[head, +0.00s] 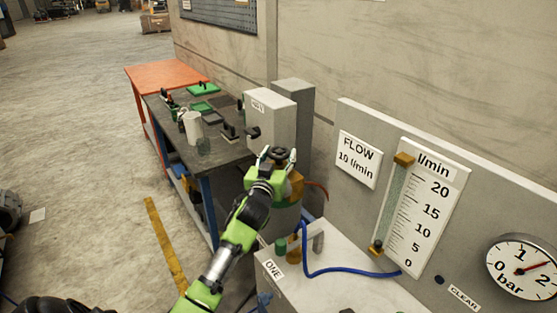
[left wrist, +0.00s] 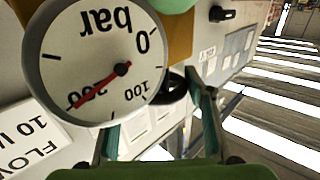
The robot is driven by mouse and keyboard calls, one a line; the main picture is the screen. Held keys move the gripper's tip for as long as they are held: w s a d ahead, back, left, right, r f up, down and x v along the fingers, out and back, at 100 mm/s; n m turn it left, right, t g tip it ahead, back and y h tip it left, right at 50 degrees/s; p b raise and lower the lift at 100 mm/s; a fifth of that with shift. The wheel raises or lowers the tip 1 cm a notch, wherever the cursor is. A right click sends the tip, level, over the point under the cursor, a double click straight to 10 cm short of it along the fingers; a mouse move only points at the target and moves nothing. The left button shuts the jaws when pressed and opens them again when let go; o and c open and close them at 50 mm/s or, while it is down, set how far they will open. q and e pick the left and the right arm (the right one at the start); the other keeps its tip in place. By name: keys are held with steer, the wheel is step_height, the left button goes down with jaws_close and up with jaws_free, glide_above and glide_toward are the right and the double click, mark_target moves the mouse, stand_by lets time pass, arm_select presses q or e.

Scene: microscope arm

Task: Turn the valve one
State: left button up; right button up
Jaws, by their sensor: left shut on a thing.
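In the head view, my left gripper (head: 277,156) reaches to a black valve knob (head: 281,153) on top of a brass fitting (head: 296,186), above a grey cylinder (head: 287,217). The gripper is shut on the knob. The left wrist view shows the dark knob (left wrist: 174,86) between the fingers of the left gripper (left wrist: 160,100), partly hidden by the gauge. That round pressure gauge (left wrist: 97,62) appears upside down, its red needle near 200 bar. A label reading ONE (head: 273,268) is on the grey panel below the cylinder. My right gripper is not in view.
A blue hose (head: 345,271) crosses the bench top. A dark workbench (head: 225,152) with tools stands behind. The left floor is open.

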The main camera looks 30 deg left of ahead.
arm_select(q)
steer(key=shift+r+y, duration=0.2)
steer(key=shift+y, duration=0.1)
steer(key=o, duration=1.1)
steer(key=shift+o, duration=0.2)
steer(key=shift+f, duration=0.1)
steer(key=shift+s+d+f, duration=0.1)
steer(key=shift+s+d, duration=0.15)
steer(key=shift+s, duration=0.25)
steer(key=v, duration=1.1)
steer(key=shift+a, duration=0.1)
